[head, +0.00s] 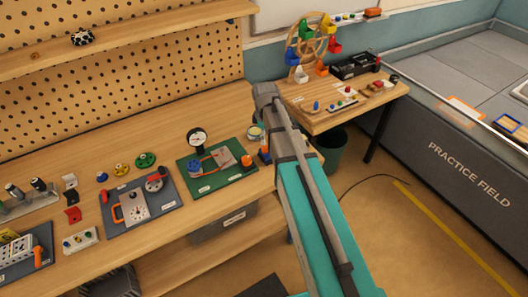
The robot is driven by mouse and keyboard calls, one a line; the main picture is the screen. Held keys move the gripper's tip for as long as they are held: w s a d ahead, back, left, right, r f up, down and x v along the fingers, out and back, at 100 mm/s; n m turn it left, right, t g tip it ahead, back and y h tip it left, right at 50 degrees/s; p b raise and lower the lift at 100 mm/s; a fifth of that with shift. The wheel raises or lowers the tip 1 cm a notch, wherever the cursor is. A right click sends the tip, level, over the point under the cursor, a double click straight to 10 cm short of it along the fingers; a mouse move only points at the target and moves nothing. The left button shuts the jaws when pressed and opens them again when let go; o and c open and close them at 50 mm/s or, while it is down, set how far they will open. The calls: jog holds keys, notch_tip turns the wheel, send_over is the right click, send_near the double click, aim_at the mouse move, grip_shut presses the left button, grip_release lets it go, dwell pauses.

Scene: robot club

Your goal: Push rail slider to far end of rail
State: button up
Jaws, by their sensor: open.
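I cannot clearly single out the rail slider or its rail in the head view. Small boards with coloured knobs (341,105) lie on the side table, too small to tell whether one is a rail with a slider. My arm rises from the bottom of the view across the middle, its upper end in front of the gap between workbench and side table. My gripper is not visible; the far end of my arm is out of sight or hidden behind the arm links.
The wooden workbench (215,217) holds a green panel with a gauge (197,139), a dark panel with a white plate (134,207) and several small parts. A wooden side table (318,122) bears a coloured wheel (308,48) and a black box (353,66). A green bin (331,150) stands below.

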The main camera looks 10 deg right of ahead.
aim_at(265, 147)
jog(key=shift+f+b, duration=2.95)
jog(key=shift+f, duration=0.25)
grip_shut()
jog(key=shift+a, duration=0.15)
